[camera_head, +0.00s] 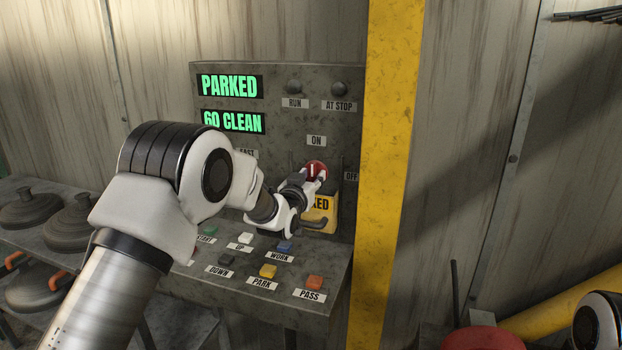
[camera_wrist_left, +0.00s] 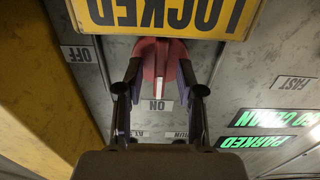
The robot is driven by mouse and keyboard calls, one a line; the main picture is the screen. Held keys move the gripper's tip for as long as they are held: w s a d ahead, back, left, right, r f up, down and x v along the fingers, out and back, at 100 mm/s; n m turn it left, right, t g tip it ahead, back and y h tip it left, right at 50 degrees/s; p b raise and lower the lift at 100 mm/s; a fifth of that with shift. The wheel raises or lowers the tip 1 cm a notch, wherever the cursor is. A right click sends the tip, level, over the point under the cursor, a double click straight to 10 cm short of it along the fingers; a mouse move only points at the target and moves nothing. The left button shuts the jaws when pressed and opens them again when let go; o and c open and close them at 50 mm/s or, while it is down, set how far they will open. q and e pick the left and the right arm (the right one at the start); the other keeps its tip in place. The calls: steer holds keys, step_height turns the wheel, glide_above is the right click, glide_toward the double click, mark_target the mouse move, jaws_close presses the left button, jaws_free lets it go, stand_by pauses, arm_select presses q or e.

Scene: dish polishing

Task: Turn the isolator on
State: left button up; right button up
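The isolator is a red round knob (camera_head: 316,169) with a white mark, set on the grey panel between an ON label (camera_head: 316,140) above and an OFF label (camera_head: 351,176) to the right. In the left wrist view, which is upside down, the knob (camera_wrist_left: 160,62) has its white mark in line with the ON label (camera_wrist_left: 157,105). My left gripper (camera_head: 312,178) is at the knob. Its fingers (camera_wrist_left: 160,75) stand on either side of the knob, apart from its raised middle bar; whether they touch the rim is unclear. My right gripper is out of view.
A yellow LOCKED plate (camera_head: 322,211) is just below the knob. Several coloured buttons, such as the orange PASS button (camera_head: 314,282), sit on the sloped desk below. A yellow post (camera_head: 388,150) stands close on the right. Displays (camera_head: 230,86) read PARKED and 60 CLEAN.

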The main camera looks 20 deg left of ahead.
arm_select(q)
steer(key=shift+s, duration=0.1)
steer(key=s, duration=1.1)
steer(key=shift+s+a, duration=0.2)
steer(key=shift+s, duration=0.2)
